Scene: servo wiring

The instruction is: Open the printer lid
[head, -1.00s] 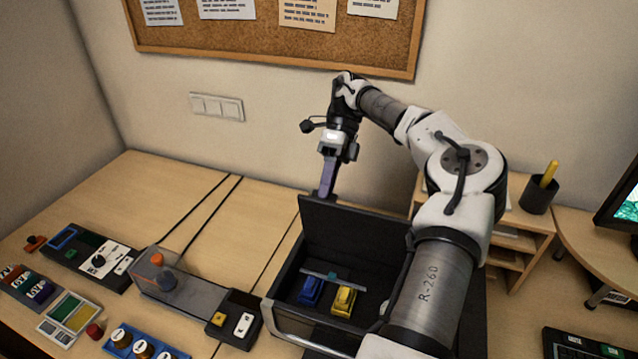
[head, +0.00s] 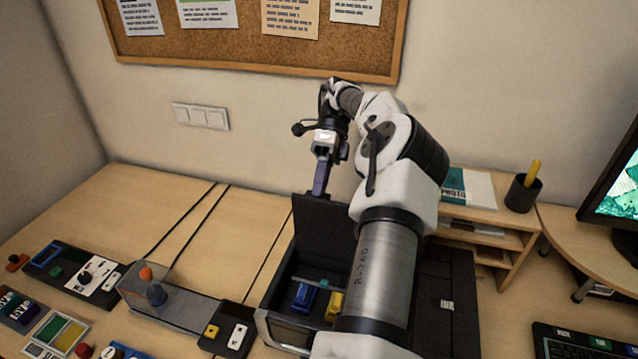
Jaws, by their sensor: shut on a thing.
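The black printer (head: 445,300) stands on the desk in the head view, partly hidden behind my arm. Its dark lid (head: 318,226) stands raised, about upright, at the back of the opening. Inside the open bay a blue piece (head: 304,296) and a yellow piece (head: 334,307) show, the yellow one partly covered by my arm. My gripper (head: 319,190) points down at the lid's top edge, with its purple fingers together on that edge.
A clear box with an orange-topped lever (head: 150,287) and a small switch box (head: 227,328) lie left of the printer. A wooden shelf (head: 480,215) with a pen cup (head: 523,193) stands right. Wall and corkboard (head: 250,45) are behind.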

